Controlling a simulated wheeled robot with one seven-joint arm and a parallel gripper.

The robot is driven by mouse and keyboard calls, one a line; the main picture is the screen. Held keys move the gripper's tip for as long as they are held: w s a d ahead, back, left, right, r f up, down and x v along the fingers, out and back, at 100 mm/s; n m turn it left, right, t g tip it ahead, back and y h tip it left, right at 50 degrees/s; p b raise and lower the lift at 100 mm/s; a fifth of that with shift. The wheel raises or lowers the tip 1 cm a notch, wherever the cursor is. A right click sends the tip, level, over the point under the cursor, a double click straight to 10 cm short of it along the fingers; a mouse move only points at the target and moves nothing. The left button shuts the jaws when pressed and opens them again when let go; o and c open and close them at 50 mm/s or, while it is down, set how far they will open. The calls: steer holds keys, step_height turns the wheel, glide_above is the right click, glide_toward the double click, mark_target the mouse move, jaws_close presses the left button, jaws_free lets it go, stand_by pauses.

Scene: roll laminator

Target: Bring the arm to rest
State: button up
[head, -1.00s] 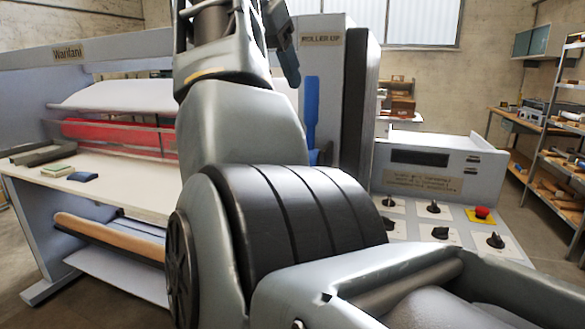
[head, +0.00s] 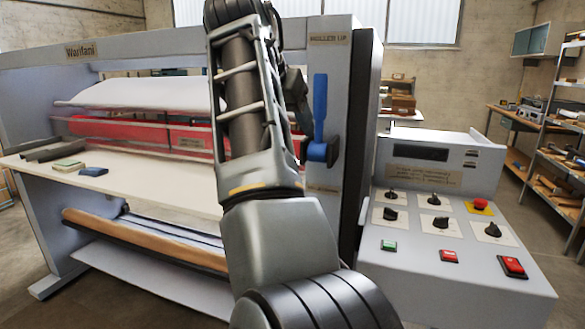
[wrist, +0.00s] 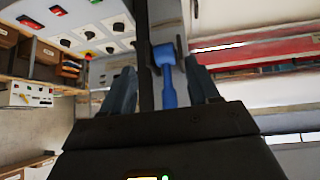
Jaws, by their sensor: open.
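My arm stands in the middle of the head view, in front of the laminator (head: 70,90). My gripper (wrist: 158,62) shows in the wrist view with its two fingers apart and nothing between them. In the head view the gripper is mostly hidden behind my forearm. The blue lever (head: 320,108) points up on the panel marked ROLLER UP, just right of my arm. It also shows in the wrist view (wrist: 168,85), beyond the fingers and in line with the gap. I see no contact between fingers and lever.
The control console (head: 445,160) stands right of my arm, with black knobs, a red emergency stop (head: 480,204), a green button (head: 388,245) and red buttons. The laminator's pale table (head: 130,185) is to the left. Shelves (head: 565,150) stand at the far right.

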steer(key=s+d+f+n+t, duration=0.15)
steer(key=d+f, duration=0.35)
steer(key=f, duration=0.8)
steer(key=d+f+n+t, duration=0.15)
steer(key=d+f, duration=0.35)
steer(key=f, duration=0.8)
steer(key=s+d+f+n+t+y, duration=0.1)
steer(key=s+d+f, duration=0.3)
steer(key=s+f, duration=0.35)
steer(key=s+d+f+n+y, duration=0.1)
steer(key=s+d+f+n, duration=0.1)
steer(key=s+d+f, duration=0.35)
steer(key=s+d+f+t+y+b, duration=0.1)
steer(key=s+f, duration=0.2)
steer(key=s, duration=0.9)
steer(key=s+d+f+t+y, duration=0.1)
steer(key=s+d+f, duration=0.15)
steer(key=s, duration=0.95)
steer(key=s+r, duration=0.7)
steer(key=s, duration=0.2)
steer(key=s+r+m+t, duration=0.1)
steer(key=s+r, duration=0.6)
steer(key=s, duration=0.3)
steer(key=shift+s+a+t, duration=0.3)
steer(key=shift+a, duration=0.15)
